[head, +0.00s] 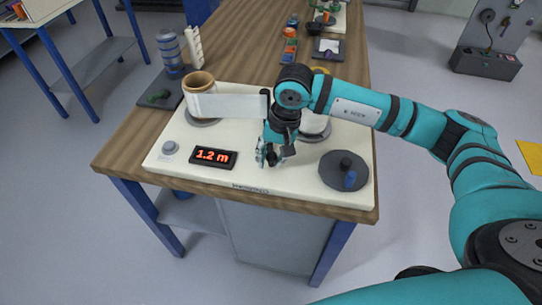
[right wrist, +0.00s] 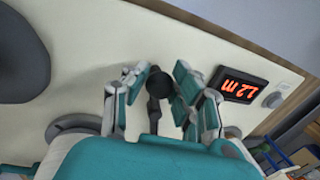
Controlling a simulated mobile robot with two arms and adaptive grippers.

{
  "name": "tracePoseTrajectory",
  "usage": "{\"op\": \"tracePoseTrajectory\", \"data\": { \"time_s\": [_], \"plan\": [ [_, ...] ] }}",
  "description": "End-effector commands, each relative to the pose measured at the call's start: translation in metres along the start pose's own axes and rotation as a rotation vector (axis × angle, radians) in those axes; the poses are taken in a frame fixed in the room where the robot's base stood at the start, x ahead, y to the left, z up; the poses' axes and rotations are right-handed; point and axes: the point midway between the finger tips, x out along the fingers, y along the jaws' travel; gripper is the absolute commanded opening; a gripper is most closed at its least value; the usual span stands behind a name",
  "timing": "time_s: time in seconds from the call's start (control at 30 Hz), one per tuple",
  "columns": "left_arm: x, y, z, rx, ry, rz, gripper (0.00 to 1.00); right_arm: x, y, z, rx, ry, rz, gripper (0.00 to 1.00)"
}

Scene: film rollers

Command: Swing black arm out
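The film machine has a cream base plate (head: 222,176) on the wooden bench. My right gripper (head: 270,153) points down over the middle of the plate, in front of the right-hand roll (head: 316,128). In the right wrist view, a black arm with a round knob (right wrist: 158,83) stands between the two fingers of this gripper (right wrist: 157,78). The fingers are apart, one on each side, with a gap visible on the left; contact on the right is unclear. In the head view my gripper largely hides the black arm. My left gripper is not in view.
A film roll (head: 201,101) stands at the left, with a white strip (head: 240,107) running right from it. A red display (head: 213,157) reads 1.2 m beside a grey button (head: 169,149). A dark disc with a blue handle (head: 345,168) sits at the right.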

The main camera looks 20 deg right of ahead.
Motion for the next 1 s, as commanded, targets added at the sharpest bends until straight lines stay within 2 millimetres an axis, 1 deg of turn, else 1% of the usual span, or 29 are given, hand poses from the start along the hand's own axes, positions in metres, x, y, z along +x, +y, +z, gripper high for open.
{"op": "tracePoseTrajectory", "data": {
  "time_s": [0.03,0.17,0.43,0.53,0.67,0.9,1.0],
  "plan": [
    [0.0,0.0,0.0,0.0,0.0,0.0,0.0,-0.001,0.0,0.0,0.001,0.001,0.0,0.33],
    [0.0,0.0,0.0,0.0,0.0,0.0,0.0,0.0,0.0,0.0,0.001,0.001,0.0,0.5],
    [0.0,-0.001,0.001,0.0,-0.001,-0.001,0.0,0.0,0.0,0.0,0.002,0.001,0.001,0.51],
    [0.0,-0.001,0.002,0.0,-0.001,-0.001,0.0,-0.006,0.0,-0.001,0.002,0.002,-0.001,0.51],
    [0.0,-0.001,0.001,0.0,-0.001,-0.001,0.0,-0.026,0.0,-0.001,0.001,0.004,-0.002,0.51],
    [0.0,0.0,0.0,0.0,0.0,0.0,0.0,-0.078,0.0,-0.001,0.001,0.005,-0.002,0.51],
    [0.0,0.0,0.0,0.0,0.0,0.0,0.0,-0.096,0.0,-0.001,0.001,0.004,-0.002,0.51]
  ]
}}
